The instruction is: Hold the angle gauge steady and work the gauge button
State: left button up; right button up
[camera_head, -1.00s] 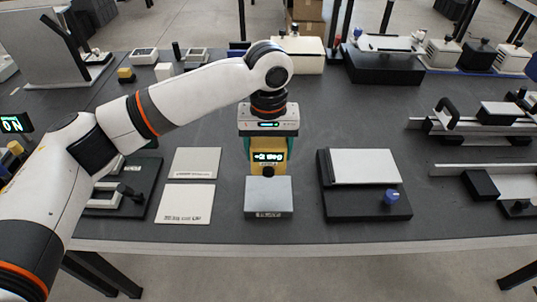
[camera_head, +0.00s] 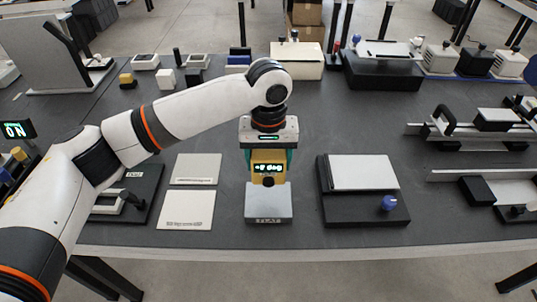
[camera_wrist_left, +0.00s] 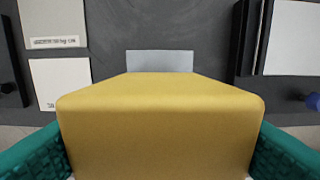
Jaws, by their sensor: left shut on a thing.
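The angle gauge (camera_head: 268,161) is a yellow block with a dark display of green characters and a dark round button (camera_head: 268,182) below the display. My left gripper (camera_head: 270,157) points down with teal fingers on both sides of the gauge and is shut on it. In the left wrist view the yellow gauge (camera_wrist_left: 160,125) fills the middle between the teal fingers. A grey block marked FLAT (camera_head: 268,203) stands just in front of the gauge in the picture. I cannot tell whether the gauge touches it. My right gripper is not in view.
Two pale plates (camera_head: 187,209) lie left of the FLAT block. A black base with a white plate and blue knob (camera_head: 389,203) lies to the right. Metal rails (camera_head: 480,174) are at the far right. Dark table is bare between these things.

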pick_arm(q)
jog(key=shift+f, duration=4.25)
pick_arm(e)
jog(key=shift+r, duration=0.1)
pick_arm(q)
jog(key=shift+f, duration=0.35)
jog(key=shift+s+f+p, duration=0.1)
jog(key=shift+f+p, duration=0.05)
jog(key=shift+p, duration=0.6)
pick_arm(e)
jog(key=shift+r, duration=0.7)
pick_arm(q)
jog(key=shift+s+f, duration=0.15)
jog(key=shift+f, duration=0.05)
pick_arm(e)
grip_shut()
